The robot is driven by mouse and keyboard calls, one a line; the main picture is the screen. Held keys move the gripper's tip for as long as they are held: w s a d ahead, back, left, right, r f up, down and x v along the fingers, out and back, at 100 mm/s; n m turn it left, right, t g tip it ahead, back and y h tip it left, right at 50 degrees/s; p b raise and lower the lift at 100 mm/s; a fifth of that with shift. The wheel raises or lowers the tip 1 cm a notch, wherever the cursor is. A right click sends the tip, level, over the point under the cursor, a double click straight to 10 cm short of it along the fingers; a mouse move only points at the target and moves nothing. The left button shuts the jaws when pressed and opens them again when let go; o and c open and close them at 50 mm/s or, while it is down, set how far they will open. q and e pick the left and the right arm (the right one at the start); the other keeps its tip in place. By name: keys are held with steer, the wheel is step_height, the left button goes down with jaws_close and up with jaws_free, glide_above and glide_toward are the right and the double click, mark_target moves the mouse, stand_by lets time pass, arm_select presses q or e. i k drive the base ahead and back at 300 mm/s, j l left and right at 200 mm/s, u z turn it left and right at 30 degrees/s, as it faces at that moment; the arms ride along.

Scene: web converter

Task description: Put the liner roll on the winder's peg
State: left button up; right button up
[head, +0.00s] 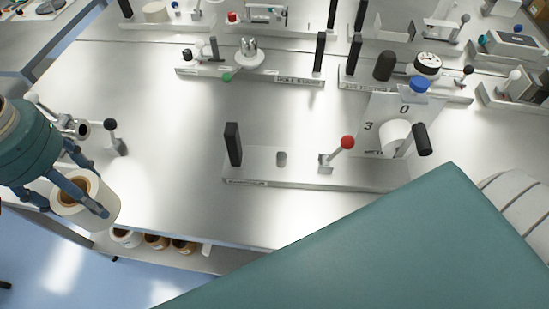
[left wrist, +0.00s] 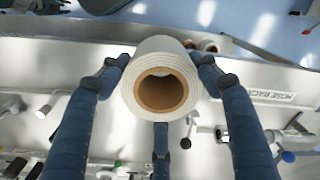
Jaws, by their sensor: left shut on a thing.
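The liner roll (head: 97,207), white with a brown core, is in my left gripper (head: 68,205) at the lower left of the head view, by the bench's front left edge. In the left wrist view the roll (left wrist: 160,55) has its open core facing the camera, with the blue fingers (left wrist: 161,78) around it. I cannot tell for sure which fitting is the winder's peg. My right gripper is out of view.
Several rolls (head: 155,241) lie on a low shelf under the bench front. A black post (head: 233,144), a red-knobbed lever (head: 347,143) and a numbered panel (head: 372,128) stand on the front plate. A black-knobbed lever (head: 111,127) is near the roll. The left middle bench (head: 165,150) is clear.

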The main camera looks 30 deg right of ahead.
mark_target(281, 164)
steer(key=k+j+z, duration=0.1)
steer(key=z, duration=0.25)
steer(key=j+z, duration=0.1)
steer(key=z, duration=0.35)
steer(key=j+z, duration=0.1)
steer(key=z, duration=0.35)
steer(key=k+z, duration=0.1)
steer(key=z, duration=0.35)
steer(key=j+z, duration=0.1)
steer(key=z, duration=0.35)
